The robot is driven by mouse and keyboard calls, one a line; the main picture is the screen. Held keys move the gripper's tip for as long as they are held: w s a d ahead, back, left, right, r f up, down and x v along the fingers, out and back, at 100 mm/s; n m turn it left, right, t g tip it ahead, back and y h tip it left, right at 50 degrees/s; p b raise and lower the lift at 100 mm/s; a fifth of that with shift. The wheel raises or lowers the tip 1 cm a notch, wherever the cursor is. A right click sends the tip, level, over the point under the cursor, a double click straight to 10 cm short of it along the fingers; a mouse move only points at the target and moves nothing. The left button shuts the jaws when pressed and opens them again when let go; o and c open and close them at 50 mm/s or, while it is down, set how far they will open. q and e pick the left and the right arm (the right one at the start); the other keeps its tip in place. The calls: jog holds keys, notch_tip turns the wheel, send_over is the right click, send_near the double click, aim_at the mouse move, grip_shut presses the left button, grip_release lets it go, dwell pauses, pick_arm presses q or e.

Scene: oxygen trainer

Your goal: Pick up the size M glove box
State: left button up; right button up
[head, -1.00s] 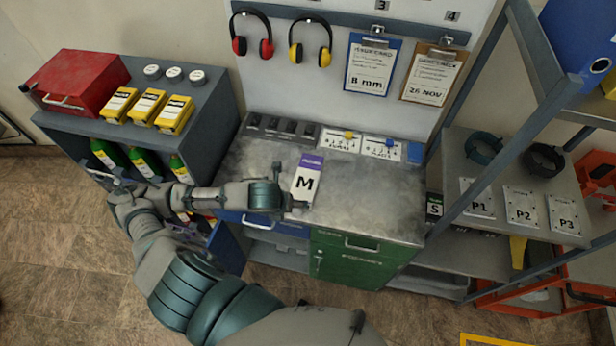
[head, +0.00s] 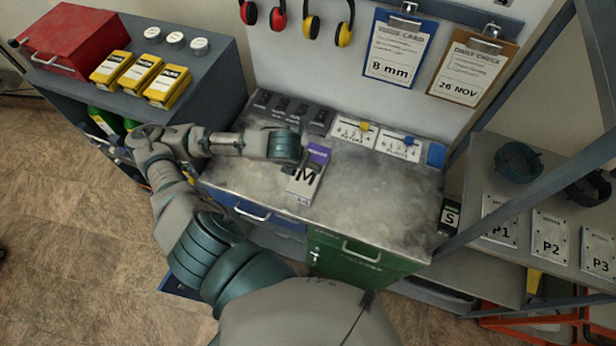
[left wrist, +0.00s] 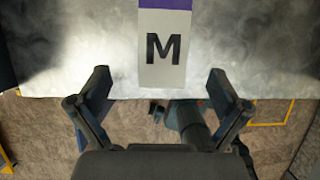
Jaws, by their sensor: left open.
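The size M glove box (head: 308,178) is white with a purple end and a black M. It lies on the grey worktop (head: 374,205) near its front edge. In the left wrist view the glove box (left wrist: 163,48) is just beyond the fingertips, centred between them. My left gripper (left wrist: 160,82) is open and empty, its two fingers spread wider than the box. In the head view my left gripper (head: 300,158) is over the box's left side and hides part of it. My right gripper is in neither view.
A box marked S (head: 449,216) stands right of the worktop. Dark bins (head: 300,112) and two white number panels line the worktop's back. A blue drawer (head: 256,214) and green drawer (head: 360,250) are below. The worktop right of the M box is clear.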

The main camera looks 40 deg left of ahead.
aim_at(308, 170)
pick_arm(q)
jog(key=b+x, duration=0.1)
jog(key=b, duration=0.1)
jog(key=b+x, duration=0.1)
jog(key=b, duration=0.1)
jog(key=shift+w+d+f, duration=0.25)
jog(key=shift+f, duration=0.1)
jog(key=x, duration=0.2)
jog(key=d+x, duration=0.1)
jog(key=x, duration=0.2)
jog(key=shift+d+b, duration=0.1)
jog(key=shift+b, duration=0.25)
jog(key=f, duration=0.2)
jog(key=w+a+f, duration=0.1)
jog(key=f, duration=0.1)
jog(key=w+a+f, duration=0.1)
jog(key=f, duration=0.1)
jog(key=shift+a+b, duration=0.2)
jog(key=shift+b, duration=0.1)
jog(key=shift+w+d, duration=0.15)
jog(key=shift+d, duration=0.3)
jog(key=shift+c, duration=1)
jog(key=c, duration=1)
jog(key=shift+a, duration=0.25)
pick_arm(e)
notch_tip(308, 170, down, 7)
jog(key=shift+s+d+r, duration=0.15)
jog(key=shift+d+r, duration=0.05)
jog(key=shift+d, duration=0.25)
